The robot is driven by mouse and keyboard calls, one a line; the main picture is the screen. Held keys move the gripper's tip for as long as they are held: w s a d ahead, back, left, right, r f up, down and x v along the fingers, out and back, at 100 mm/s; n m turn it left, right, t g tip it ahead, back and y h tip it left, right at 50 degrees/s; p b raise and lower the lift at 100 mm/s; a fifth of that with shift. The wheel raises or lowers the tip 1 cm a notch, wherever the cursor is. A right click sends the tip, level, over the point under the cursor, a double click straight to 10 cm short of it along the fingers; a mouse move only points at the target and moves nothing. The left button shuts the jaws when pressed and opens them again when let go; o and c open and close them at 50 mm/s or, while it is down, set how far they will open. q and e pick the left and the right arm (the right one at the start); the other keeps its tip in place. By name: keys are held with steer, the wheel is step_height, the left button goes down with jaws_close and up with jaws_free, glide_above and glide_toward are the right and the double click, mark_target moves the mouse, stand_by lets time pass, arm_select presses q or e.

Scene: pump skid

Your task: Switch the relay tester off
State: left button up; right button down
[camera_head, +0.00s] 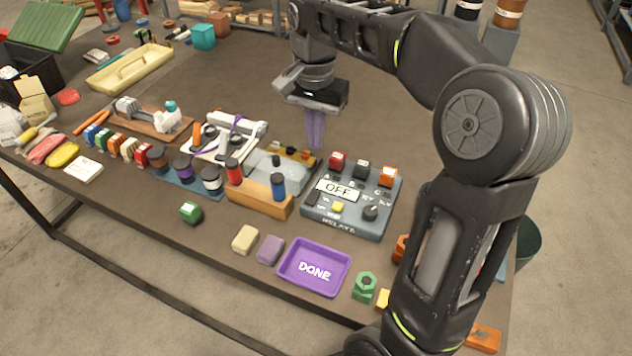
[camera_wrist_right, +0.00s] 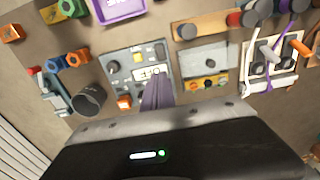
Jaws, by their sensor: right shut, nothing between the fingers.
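The relay tester (camera_head: 374,223) is a grey box near the table's right side. It also shows in the right wrist view (camera_wrist_right: 115,62), seen from the opposite side. Its white display (camera_head: 338,190) reads OFF. Red, black and orange terminals line its back edge. A yellow button (camera_head: 338,207) and a black knob (camera_head: 370,212) sit near its front, with a dark part at its left edge. My right gripper (camera_head: 315,146) points down with its purple fingers shut and empty, near the tester's back-left corner. In the wrist view its fingers (camera_wrist_right: 157,92) partly cover the tester's edge. My left gripper is out of view.
A wooden block with red and blue cylinders (camera_head: 258,203) stands left of the tester. A purple DONE tray (camera_head: 290,277) and a green nut (camera_head: 365,287) lie in front. My right arm hides part of the table's right side. Bare table lies behind the tester.

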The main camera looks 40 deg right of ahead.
mark_target(316, 192)
steer(key=shift+w+d+f, duration=0.1)
steer(key=shift+d+f, duration=0.05)
steer(key=shift+f, duration=0.15)
steer(key=shift+f, duration=0.1)
step_height(316, 192, down, 14)
steer(key=shift+r+p, duration=0.15)
steer(key=shift+p, duration=0.25)
stand_by(0.4)
